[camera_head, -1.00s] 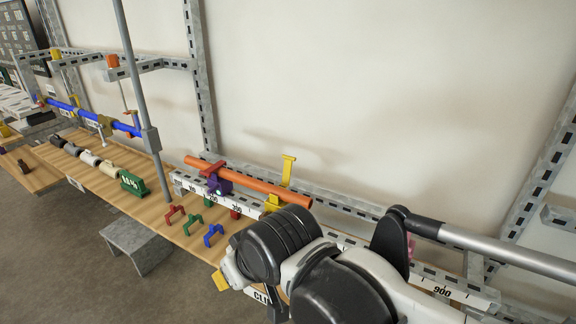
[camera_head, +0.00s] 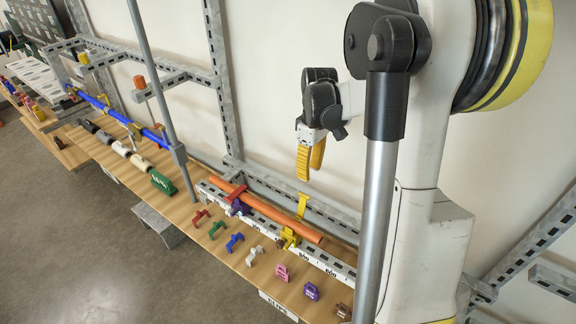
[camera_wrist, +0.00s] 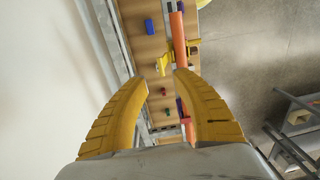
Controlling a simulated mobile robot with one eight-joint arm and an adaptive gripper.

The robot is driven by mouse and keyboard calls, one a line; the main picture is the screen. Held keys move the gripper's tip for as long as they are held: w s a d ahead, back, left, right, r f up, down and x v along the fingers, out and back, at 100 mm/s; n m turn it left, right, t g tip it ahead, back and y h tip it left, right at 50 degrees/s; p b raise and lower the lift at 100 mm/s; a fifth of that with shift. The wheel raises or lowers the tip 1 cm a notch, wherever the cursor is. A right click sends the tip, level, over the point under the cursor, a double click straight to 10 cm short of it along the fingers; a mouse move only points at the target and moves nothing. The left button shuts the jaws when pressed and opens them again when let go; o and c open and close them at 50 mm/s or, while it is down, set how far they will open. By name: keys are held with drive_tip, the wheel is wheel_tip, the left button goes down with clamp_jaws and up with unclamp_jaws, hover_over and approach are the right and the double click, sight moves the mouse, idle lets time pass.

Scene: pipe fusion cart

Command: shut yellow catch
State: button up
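The yellow catch (camera_head: 302,207) stands on the white-faced rail with its arm upright beside the orange pipe (camera_head: 266,210). Its base (camera_head: 289,237) sits by the pipe's right part. In the wrist view the yellow catch (camera_wrist: 163,66) shows beyond my fingertips, next to the orange pipe (camera_wrist: 179,38). My gripper (camera_head: 311,178) hangs with its yellow fingers pointing down, above the catch and apart from it. In the wrist view my gripper (camera_wrist: 161,78) has its fingers apart with nothing between them.
A purple clamp (camera_head: 238,207) with a red top (camera_head: 238,192) is around the pipe's left part. Several coloured clips, including a blue one (camera_head: 235,242) and a pink one (camera_head: 282,272), stand along the wooden bench. A grey post (camera_head: 165,100) rises left of the rail.

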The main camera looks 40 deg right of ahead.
sight(307, 197)
drive_tip(key=f, duration=0.3)
drive_tip(key=f+b, duration=0.1)
drive_tip(key=f, duration=0.6)
drive_tip(key=shift+s+a+f+b, duration=0.1)
drive_tip(key=shift+a+f+b, duration=0.2)
drive_tip(key=shift+f+b, duration=0.1)
clamp_jaws()
